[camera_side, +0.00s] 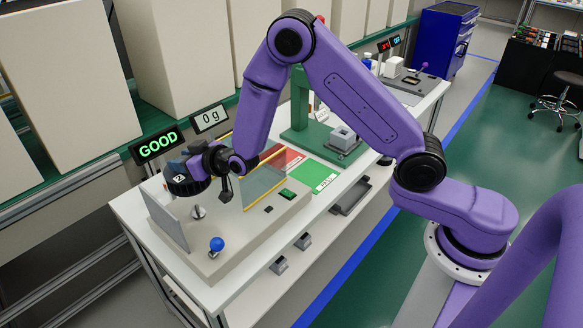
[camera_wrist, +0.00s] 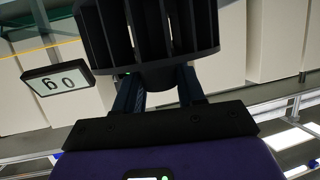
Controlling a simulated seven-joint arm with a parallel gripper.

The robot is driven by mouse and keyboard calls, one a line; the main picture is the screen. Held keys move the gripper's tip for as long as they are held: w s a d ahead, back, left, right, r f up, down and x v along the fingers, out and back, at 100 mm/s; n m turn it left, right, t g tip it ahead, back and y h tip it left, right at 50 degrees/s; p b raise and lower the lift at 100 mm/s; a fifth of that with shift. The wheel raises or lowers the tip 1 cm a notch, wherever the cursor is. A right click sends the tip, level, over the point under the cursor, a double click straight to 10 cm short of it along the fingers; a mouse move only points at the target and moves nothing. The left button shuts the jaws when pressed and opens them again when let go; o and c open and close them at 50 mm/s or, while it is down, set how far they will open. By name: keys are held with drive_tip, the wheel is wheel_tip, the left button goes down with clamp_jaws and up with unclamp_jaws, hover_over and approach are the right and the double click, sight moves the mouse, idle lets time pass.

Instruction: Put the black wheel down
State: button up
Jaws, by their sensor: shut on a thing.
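The black wheel (camera_side: 181,187) is at the left end of my arm in the side view, above the left part of the grey fixture base (camera_side: 240,232). It carries a small white label with a 2. In the wrist view the wheel (camera_wrist: 150,38) is a ribbed black cylinder at the top, partly cut off. My gripper (camera_wrist: 160,88) has its two fingers at the wheel's near edge and is shut on it. In the side view my gripper (camera_side: 200,168) is beside the wheel and its fingers are hard to make out.
A grey upright plate (camera_side: 167,222), a metal post (camera_side: 198,211) and a blue ball knob (camera_side: 217,244) stand near the wheel. A GOOD display (camera_side: 158,145) and a 0 g display (camera_side: 210,119) stand behind. Red (camera_side: 287,157) and green (camera_side: 314,175) pads lie to the right.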

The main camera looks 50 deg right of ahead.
wheel_tip(320, 180, up, 9)
drive_tip(key=shift+r, duration=0.2)
drive_tip(key=shift+w+d+r, duration=0.15)
drive_tip(key=shift+d+r, duration=0.15)
drive_tip(key=shift+d, duration=0.2)
drive_tip(key=w+d, duration=0.1)
drive_tip(key=d, duration=1.1)
hover_over(312, 174)
wheel_tip(312, 174, down, 18)
drive_tip(key=shift+w+f, duration=0.1)
drive_tip(key=shift+f, duration=4.2)
